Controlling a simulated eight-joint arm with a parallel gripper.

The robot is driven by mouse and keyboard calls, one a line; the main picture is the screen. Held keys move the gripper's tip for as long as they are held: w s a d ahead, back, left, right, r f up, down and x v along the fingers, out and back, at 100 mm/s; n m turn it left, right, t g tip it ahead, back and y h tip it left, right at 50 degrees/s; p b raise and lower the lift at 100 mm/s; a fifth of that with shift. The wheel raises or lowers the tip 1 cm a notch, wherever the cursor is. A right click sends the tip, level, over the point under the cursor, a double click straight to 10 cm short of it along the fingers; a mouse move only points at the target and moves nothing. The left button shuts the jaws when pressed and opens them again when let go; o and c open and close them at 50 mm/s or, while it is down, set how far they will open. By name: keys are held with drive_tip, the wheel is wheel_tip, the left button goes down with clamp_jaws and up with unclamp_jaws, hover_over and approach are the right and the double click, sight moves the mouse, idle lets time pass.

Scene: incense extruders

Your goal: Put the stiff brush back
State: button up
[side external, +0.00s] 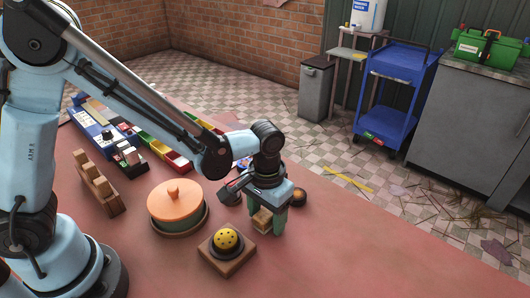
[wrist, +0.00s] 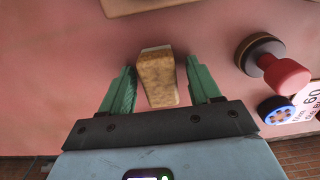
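A tan, block-shaped thing (wrist: 157,78), which looks like the stiff brush, is between the two green fingers of my gripper (wrist: 162,88) in the wrist view. Thin gaps show on both sides of it, so the fingers are open around it. In the side view, my gripper (side external: 268,221) is low over the red table, and the tan block (side external: 262,219) shows partly between the fingers. Whether it rests on the table is hard to tell. A wooden rack with several upright blocks (side external: 97,184) stands at the left; I cannot tell whether it is the brush's place.
A wooden block with a yellow perforated dome (side external: 227,241) sits close in front of my gripper. A lidded orange pot (side external: 176,203) is to its left. Coloured bins (side external: 160,146) lie behind. A red-knobbed tool (wrist: 285,76) is at the wrist view's right. The front-right table is clear.

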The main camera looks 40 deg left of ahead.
sight(266, 212)
drive_tip(key=shift+r, duration=0.1)
wheel_tip(266, 212, up, 12)
drive_tip(key=s+a+t, duration=0.2)
drive_tip(key=a+t, duration=0.1)
drive_tip(key=a, duration=0.3)
drive_tip(key=s+a+r+t, duration=0.1)
drive_tip(key=s+a+t, duration=0.2)
drive_tip(key=a, duration=0.4)
drive_tip(key=shift+s+a+r+t, duration=0.25)
drive_tip(key=shift+t, duration=0.35)
idle(1.2)
